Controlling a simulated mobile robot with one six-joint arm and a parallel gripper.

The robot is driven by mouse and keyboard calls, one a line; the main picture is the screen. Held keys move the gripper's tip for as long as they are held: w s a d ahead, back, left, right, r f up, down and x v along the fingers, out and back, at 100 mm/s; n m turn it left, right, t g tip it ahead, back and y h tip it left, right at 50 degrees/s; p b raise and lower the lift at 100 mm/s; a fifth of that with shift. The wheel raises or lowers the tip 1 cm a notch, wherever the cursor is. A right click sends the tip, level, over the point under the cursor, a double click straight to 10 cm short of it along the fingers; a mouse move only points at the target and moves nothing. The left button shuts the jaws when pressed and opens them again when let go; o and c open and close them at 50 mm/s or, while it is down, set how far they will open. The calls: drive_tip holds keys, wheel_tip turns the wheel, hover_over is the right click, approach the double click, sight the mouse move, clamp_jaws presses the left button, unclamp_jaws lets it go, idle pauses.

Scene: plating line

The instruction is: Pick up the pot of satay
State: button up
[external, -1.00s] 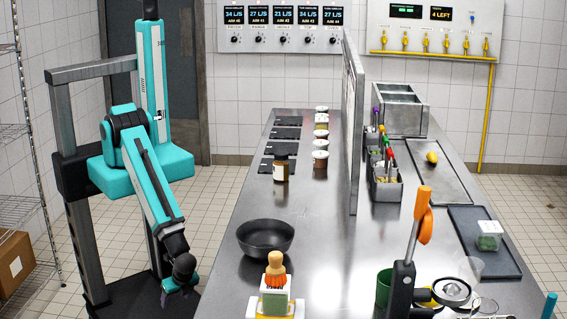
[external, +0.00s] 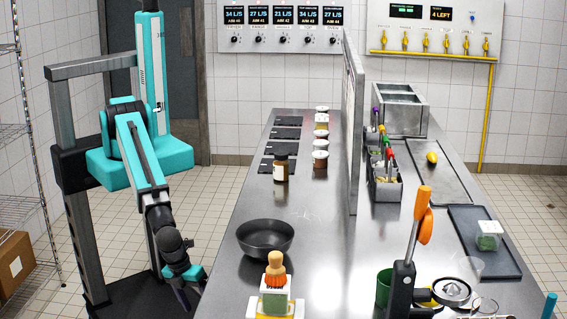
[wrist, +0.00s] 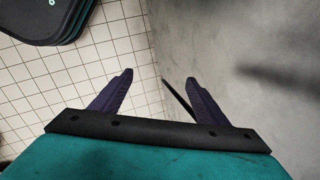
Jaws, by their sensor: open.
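Several small pots stand in a row on the steel table left of the divider. The nearest pot (external: 320,160) is brown with a pale lid. Behind it are other lidded pots (external: 321,133), one of them yellowish (external: 321,122). I cannot read which of them holds satay. My gripper (wrist: 159,78) is open and empty in the wrist view, with the table edge running between its fingers. In the external view it hangs low at the table's near left side, partly hard to make out, well short of the pots.
A brown bottle (external: 281,169) stands near dark square plates (external: 284,134). The upright divider (external: 353,130) runs along the table.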

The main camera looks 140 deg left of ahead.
drive_tip(key=w+d+r+m+t+p, duration=0.1)
drive_tip(key=w+d+r+m+t, duration=0.15)
drive_tip(key=w+r, duration=0.35)
drive_tip(key=w+d+r+m+t, duration=0.1)
drive_tip(key=w+d+r+m, duration=0.25)
drive_tip(key=r, duration=0.45)
drive_tip(key=w+d+r+m+t+p, duration=0.1)
drive_tip(key=w+d+r+m+t, duration=0.1)
drive_tip(key=w+d+r+m, duration=0.3)
drive_tip(key=w+a+r+m+t+y, duration=0.1)
drive_tip(key=w+a+r, duration=0.2)
drive_tip(key=r, duration=0.5)
drive_tip(key=w+a+r+m+t+y, duration=0.1)
drive_tip(key=w+a+r+t, duration=0.15)
drive_tip(key=r, duration=0.45)
drive_tip(key=s+a+f+n+g+y+b, duration=0.1)
drive_tip(key=s+a+n+g+y+b, duration=0.2)
drive_tip(key=a, duration=1.6)
drive_tip(key=s+a+n+g+y, duration=0.3)
drive_tip(key=s+a+g+y, duration=0.15)
drive_tip(key=a, duration=1.55)
drive_tip(key=s+a+r+n+g+y+b, duration=0.2)
drive_tip(key=s+a+n+g+b, duration=0.3)
drive_tip(key=s+a, duration=2)
drive_tip(key=a+n+g, duration=0.1)
drive_tip(key=n+g, duration=0.3)
drive_tip(key=g, duration=0.4)
drive_tip(key=shift+a+y+b, duration=0.3)
drive_tip(key=shift+a+y, duration=0.05)
drive_tip(key=shift+a, duration=0.05)
